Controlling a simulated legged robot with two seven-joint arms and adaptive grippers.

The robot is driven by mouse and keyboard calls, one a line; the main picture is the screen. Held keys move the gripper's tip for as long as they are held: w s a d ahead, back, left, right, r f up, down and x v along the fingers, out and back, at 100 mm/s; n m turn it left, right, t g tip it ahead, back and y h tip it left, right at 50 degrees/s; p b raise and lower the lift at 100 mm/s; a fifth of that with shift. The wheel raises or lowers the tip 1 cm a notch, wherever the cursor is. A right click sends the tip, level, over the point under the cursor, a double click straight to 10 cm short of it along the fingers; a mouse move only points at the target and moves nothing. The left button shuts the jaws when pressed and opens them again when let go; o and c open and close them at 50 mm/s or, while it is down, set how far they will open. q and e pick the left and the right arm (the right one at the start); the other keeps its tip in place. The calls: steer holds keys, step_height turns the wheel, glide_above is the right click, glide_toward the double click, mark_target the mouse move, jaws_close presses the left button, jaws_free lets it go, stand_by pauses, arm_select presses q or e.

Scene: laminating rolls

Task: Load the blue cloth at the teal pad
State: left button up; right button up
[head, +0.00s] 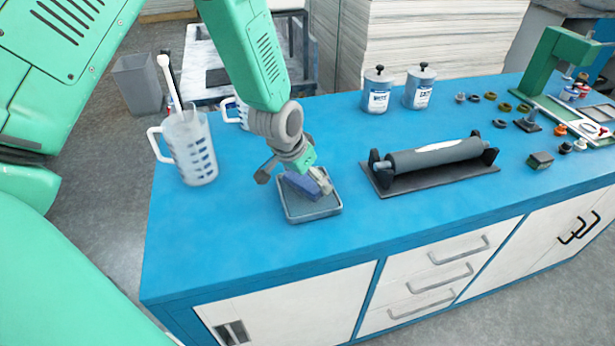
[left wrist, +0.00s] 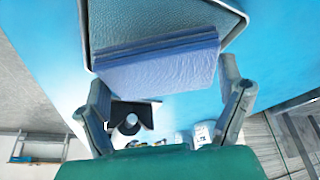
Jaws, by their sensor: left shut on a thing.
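The folded blue cloth (head: 301,188) is between the fingers of my left gripper (head: 302,177), which is shut on it. The cloth is tilted and sits over the shallow tray (head: 312,218) holding the grey-teal pad (head: 318,207). In the left wrist view, the cloth (left wrist: 158,68) spans between the two fingers, with the pad (left wrist: 150,14) just beyond it. I cannot tell whether the cloth touches the pad. The gripper and cloth hide the pad's far part in the head view. My right gripper is not in view.
A roller on a dark base (head: 435,158) stands right of the tray. A clear measuring jug (head: 194,150) with a stirrer is to the left, and another jug is partly hidden behind my arm. Two cans (head: 377,92) stand behind. The blue counter (head: 240,245) is clear in front.

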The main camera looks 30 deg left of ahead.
mark_target(307, 178)
arm_select(q)
steer(key=shift+r+p, duration=1.85)
steer(key=shift+r, duration=0.55)
steer(key=shift+f, duration=0.1)
